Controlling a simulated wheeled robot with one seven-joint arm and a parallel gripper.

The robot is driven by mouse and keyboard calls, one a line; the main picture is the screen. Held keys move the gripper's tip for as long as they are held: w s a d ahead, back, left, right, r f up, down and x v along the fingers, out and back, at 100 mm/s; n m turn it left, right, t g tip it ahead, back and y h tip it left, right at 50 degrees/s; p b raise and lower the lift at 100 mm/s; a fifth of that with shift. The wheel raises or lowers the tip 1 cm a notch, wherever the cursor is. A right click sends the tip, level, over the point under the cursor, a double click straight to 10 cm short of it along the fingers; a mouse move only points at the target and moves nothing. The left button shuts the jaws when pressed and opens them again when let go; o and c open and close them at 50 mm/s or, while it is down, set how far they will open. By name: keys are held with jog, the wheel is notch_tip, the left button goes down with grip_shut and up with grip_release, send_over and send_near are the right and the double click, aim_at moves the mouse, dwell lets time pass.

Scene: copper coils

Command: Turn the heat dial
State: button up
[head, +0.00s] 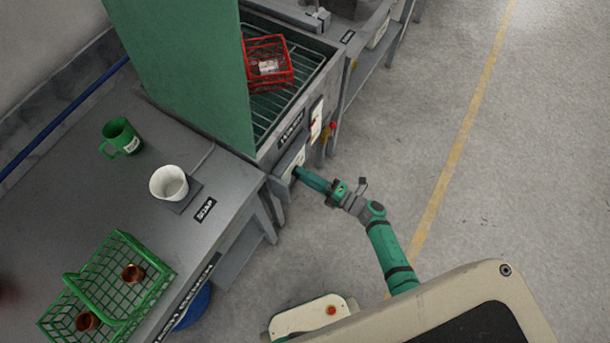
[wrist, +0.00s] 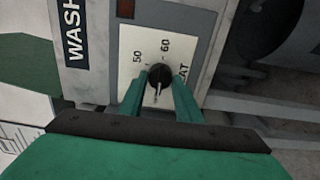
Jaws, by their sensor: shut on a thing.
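The heat dial is a small black knob (wrist: 159,76) on a white panel (wrist: 130,40) marked 50 and 60, with part of the word "HEAT" showing. It sits on the grey front of the wash machine, labelled "WASH". My gripper (wrist: 160,98) has its two green fingers on either side of the knob and is shut on it. A light pointer mark shows on the knob's lower side. In the head view my gripper (head: 296,172) reaches the machine's front panel (head: 290,160), and the dial itself is hidden there.
A red basket (head: 268,62) stands on the machine's rack beside a tall green panel (head: 190,70). The floor on the right is clear.

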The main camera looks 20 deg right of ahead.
jog(key=o, duration=1)
jog(key=shift+s+d, duration=0.1)
jog(key=v, duration=1)
jog(key=shift+s+d, duration=0.2)
jog(key=shift+s, duration=0.05)
